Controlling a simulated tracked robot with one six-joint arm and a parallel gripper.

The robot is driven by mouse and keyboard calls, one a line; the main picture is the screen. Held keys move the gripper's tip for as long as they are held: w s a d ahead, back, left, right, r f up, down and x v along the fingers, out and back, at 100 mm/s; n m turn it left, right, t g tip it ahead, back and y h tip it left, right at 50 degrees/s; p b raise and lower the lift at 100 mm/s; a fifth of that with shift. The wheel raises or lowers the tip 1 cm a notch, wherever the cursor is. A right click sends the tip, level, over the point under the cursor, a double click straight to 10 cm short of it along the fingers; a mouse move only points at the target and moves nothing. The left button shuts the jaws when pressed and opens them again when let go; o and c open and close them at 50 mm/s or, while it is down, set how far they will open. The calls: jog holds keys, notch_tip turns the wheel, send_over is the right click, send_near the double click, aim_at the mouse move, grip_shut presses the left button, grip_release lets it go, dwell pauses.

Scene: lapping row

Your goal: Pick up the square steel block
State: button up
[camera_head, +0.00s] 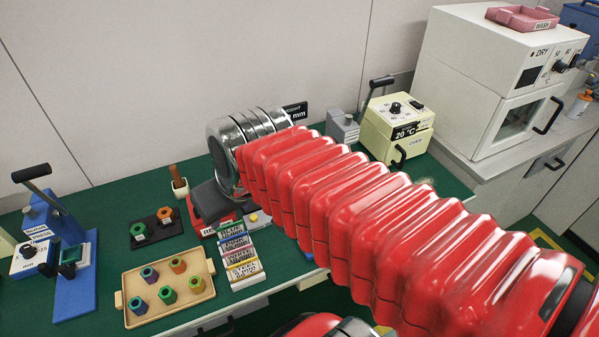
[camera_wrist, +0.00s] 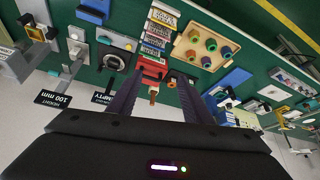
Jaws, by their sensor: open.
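A grey metal block (camera_head: 343,128) with a small top piece stands at the back of the green bench in the head view, left of a cream oven. I cannot tell whether it is the square steel block. In the wrist view a grey metal piece (camera_wrist: 76,47) shows at the left, partly cut up by other parts, and its shape is unclear. My gripper (camera_wrist: 160,82) is open, with its two dark fingers apart and nothing held between them. It points over the bench, above a red stand (camera_wrist: 152,70).
A wooden tray (camera_head: 131,318) holds several coloured hex pieces. A blue press (camera_head: 72,292) stands at the left. A cream oven (camera_head: 399,118) and white drying cabinet (camera_head: 478,70) stand right. Bare green bench shows at the back left.

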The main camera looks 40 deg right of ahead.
jog(key=w+d+f+m, duration=0.1)
jog(key=w+d, duration=0.7)
jog(key=w+d+f, duration=0.3)
jog(key=d+f, duration=0.1)
jog(key=d, duration=0.4)
jog(key=w+d+f+m, duration=0.1)
jog(key=d+f, duration=0.3)
jog(key=d, duration=0.5)
jog(key=w+d+f+m+g+h, duration=0.1)
jog(key=w+d+f, duration=0.3)
jog(key=d, duration=0.5)
jog(key=shift+w+d+f, duration=0.2)
jog(key=shift+w+f, duration=0.15)
jog(key=shift+f, duration=0.1)
jog(key=shift+x, duration=4.35)
jog(key=shift+x, duration=2.55)
jog(key=shift+s+a, duration=0.1)
jog(key=shift+c, duration=0.6)
